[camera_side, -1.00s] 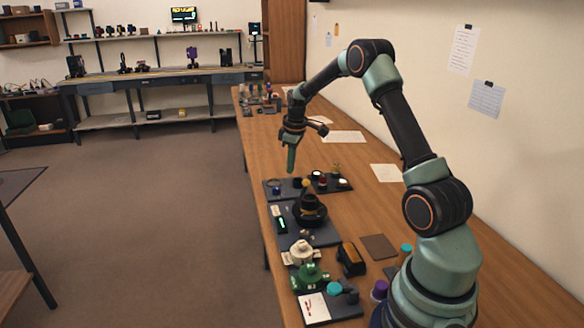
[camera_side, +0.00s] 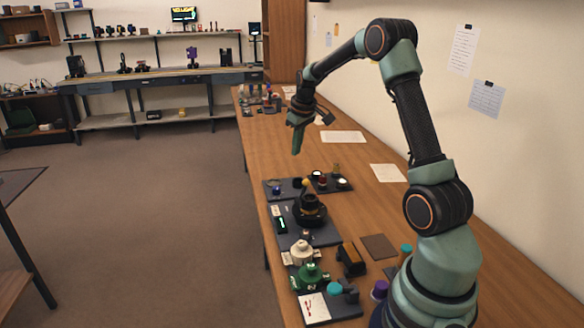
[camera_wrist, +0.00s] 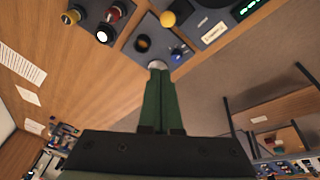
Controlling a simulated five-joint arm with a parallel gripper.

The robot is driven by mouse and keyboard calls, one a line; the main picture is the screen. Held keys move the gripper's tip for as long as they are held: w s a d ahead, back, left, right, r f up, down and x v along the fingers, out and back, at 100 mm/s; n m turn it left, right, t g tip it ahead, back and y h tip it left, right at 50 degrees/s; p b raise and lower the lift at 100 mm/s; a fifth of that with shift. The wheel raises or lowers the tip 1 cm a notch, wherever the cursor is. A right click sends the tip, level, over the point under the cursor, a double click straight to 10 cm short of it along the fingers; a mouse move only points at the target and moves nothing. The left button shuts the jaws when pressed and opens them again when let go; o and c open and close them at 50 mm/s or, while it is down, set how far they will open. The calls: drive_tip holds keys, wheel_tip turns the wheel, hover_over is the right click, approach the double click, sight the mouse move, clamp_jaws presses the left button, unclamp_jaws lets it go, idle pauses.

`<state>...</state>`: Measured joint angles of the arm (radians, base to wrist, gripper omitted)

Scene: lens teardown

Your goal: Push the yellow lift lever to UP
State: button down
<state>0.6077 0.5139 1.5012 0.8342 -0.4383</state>
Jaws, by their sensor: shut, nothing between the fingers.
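The yellow lift lever shows as a round yellow knob (camera_side: 304,183) beside the black round lens part (camera_side: 309,205) on a dark pad. In the wrist view the yellow knob (camera_wrist: 167,19) is near the top edge, beyond the fingertips. I cannot read any UP mark or tell the lever's position. My gripper (camera_side: 296,152) is in the air above the bench, farther back than the knob and higher, touching nothing. In the wrist view its green fingers (camera_wrist: 157,68) are together and empty.
A dark tray with a blue-knobbed part (camera_wrist: 178,53) and a black ring (camera_wrist: 142,43) lies close to the fingertips' line of sight. A second tray holds red, white and brass parts (camera_wrist: 110,20). Green (camera_side: 311,276) and white (camera_side: 301,253) parts stand nearer my base.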

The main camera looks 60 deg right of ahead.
sight(304, 189)
drive_tip(key=x, duration=0.9)
drive_tip(key=shift+w+a+f, duration=0.15)
drive_tip(key=shift+a, duration=0.15)
drive_tip(key=shift+f, duration=0.25)
drive_tip(key=shift+s+a+r, duration=0.1)
drive_tip(key=shift+s+a, duration=0.05)
drive_tip(key=shift+s, duration=0.8)
drive_tip(key=shift+s+a+r, duration=0.1)
drive_tip(key=shift+s, duration=0.85)
drive_tip(key=shift+s+d+f, duration=0.2)
drive_tip(key=shift+s+d, duration=0.5)
drive_tip(key=shift+a, duration=0.1)
